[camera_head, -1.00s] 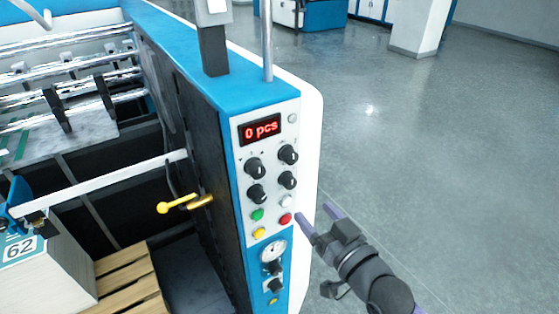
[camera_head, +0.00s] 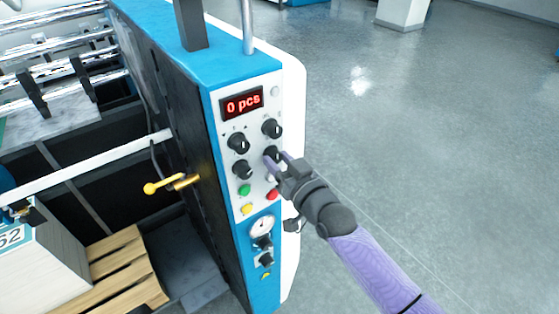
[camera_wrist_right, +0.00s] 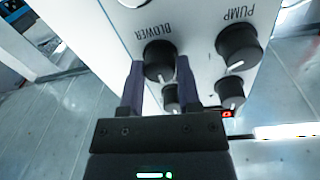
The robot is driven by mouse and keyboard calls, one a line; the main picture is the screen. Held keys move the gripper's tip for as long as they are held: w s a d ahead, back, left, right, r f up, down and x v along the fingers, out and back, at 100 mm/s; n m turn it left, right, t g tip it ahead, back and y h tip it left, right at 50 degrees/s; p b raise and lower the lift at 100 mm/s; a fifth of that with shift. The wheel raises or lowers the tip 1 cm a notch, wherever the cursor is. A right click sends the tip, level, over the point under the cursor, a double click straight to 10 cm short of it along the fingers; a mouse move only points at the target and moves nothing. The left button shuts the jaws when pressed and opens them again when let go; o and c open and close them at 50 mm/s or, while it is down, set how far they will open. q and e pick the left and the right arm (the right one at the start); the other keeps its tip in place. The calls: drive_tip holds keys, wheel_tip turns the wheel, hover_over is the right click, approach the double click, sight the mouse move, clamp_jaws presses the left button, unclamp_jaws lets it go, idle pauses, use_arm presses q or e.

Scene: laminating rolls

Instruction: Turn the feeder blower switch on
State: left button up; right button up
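The blower switch is a black round knob (camera_wrist_right: 160,60) with "BLOWER" printed beside it, upside down in the right wrist view. A pale mark on it points toward the picture's bottom. In the head view it is the lower right knob (camera_head: 271,153), partly hidden by my right gripper (camera_head: 277,158). In the right wrist view that gripper (camera_wrist_right: 160,80) is open, its two purple fingers on either side of the blower knob. I cannot tell whether they touch it. My left gripper is not in view.
The pump knob (camera_wrist_right: 238,46) is close beside. Two more knobs (camera_head: 238,142) (camera_head: 272,128) sit above, under the red "0 pcs" display (camera_head: 243,104). Green (camera_head: 244,190), red (camera_head: 273,194) and yellow (camera_head: 247,209) buttons are below. Open floor (camera_head: 430,150) lies right of the machine.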

clamp_jaws()
